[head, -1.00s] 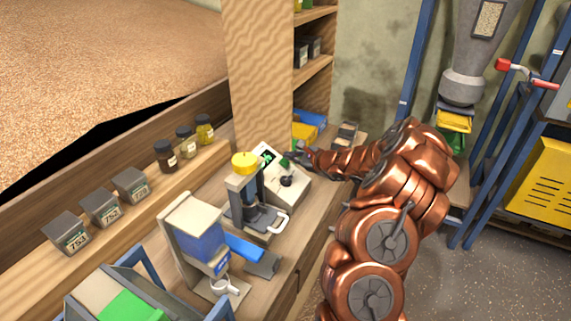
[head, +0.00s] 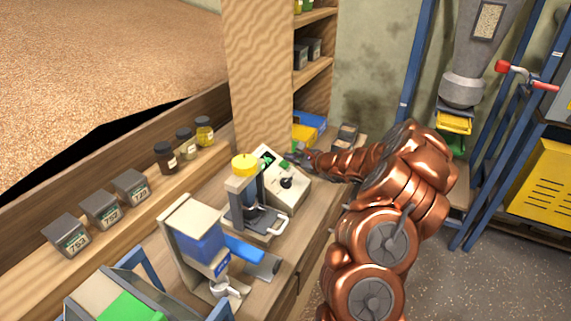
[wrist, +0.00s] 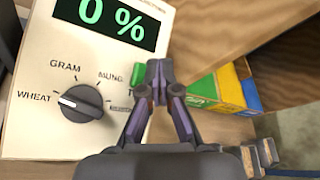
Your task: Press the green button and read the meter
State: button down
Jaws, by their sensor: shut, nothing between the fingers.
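The meter (head: 292,190) is a cream box with a dark display and a black knob, on the wooden bench. In the wrist view its display (wrist: 112,20) reads 0 % in green digits, its top partly cut off. The knob's (wrist: 82,103) white mark points toward WHEAT. The green button (wrist: 138,76) is at the meter's right edge, partly hidden by my fingers; it also shows in the head view (head: 284,164). My gripper (wrist: 157,78) is shut and empty, with its fingertips beside the button. I cannot tell whether they touch it.
A press with a yellow knob (head: 243,160) stands just left of the meter. A blue and white machine (head: 196,235) stands nearer. Yellow, green and blue boxes (wrist: 225,88) lie beyond my fingers, near a wooden post (head: 257,75).

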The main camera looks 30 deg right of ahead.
jog(key=shift+f, duration=0.2)
jog(key=shift+w+f+b, duration=0.15)
jog(key=shift+f+b, duration=0.1)
jog(key=shift+b, duration=0.25)
jog(key=shift+w+a+f+b, duration=0.2)
jog(key=shift+f+b, duration=0.25)
dwell(0.9)
jog(key=shift+r, duration=0.15)
dwell(0.3)
jog(key=shift+s+d+r+p, duration=0.2)
jog(key=shift+s+r+p, duration=0.2)
jog(key=shift+r, duration=0.3)
jog(key=r+p, duration=0.1)
jog(key=s+r+p, duration=0.1)
jog(key=r, duration=0.1)
jog(key=d+r+p, duration=0.1)
jog(key=shift+s+d+r, duration=0.1)
jog(key=shift+s+r, duration=0.2)
jog(key=shift+s, duration=0.1)
